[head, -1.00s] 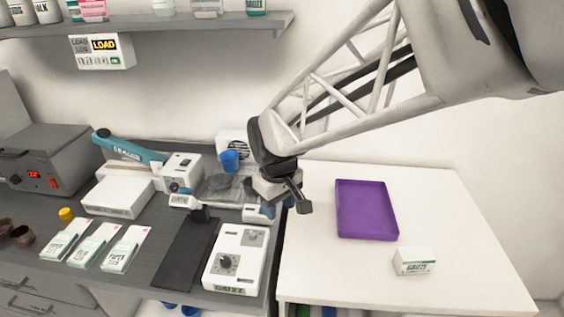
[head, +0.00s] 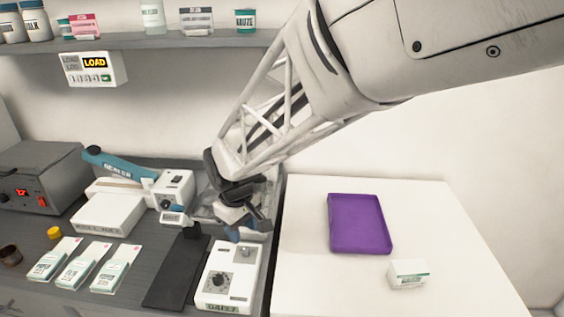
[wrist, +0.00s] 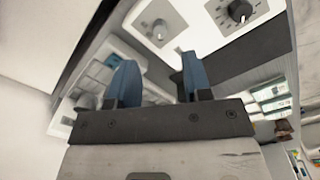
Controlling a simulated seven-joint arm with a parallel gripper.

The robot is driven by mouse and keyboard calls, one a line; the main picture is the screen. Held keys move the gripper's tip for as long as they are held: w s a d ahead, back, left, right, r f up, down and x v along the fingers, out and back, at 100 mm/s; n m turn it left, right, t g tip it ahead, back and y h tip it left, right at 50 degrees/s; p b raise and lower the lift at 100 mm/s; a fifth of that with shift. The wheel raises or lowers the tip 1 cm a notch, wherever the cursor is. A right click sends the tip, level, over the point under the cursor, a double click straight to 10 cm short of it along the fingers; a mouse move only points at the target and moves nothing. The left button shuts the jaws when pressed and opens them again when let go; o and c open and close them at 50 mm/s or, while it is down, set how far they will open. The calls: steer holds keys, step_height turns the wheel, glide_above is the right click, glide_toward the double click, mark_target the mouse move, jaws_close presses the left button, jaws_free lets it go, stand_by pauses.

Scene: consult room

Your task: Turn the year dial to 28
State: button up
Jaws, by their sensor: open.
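A white control box (head: 238,296) stands at the front right of the dark counter. My gripper (head: 242,232) is just behind and above the box, blue fingers apart and empty. In the wrist view the open fingers (wrist: 157,72) show below a white panel with a grey knob (wrist: 160,30) and a black dial (wrist: 240,12), touching neither.
A sealer (head: 125,175) with a teal lever stands left of the gripper. A black mat (head: 172,275) and several white packets (head: 80,268) lie left of the box. A white table at right carries a purple tray (head: 360,224) and a small white carton (head: 408,273).

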mark_target(245, 250)
steer(key=shift+w+d+f, duration=0.1)
steer(key=shift+f, duration=3.5)
steer(key=shift+c, duration=0.3)
jaws_close()
steer(key=shift+m, duration=0.4)
steer(key=m, duration=0.3)
steer(key=shift+m, duration=2.5)
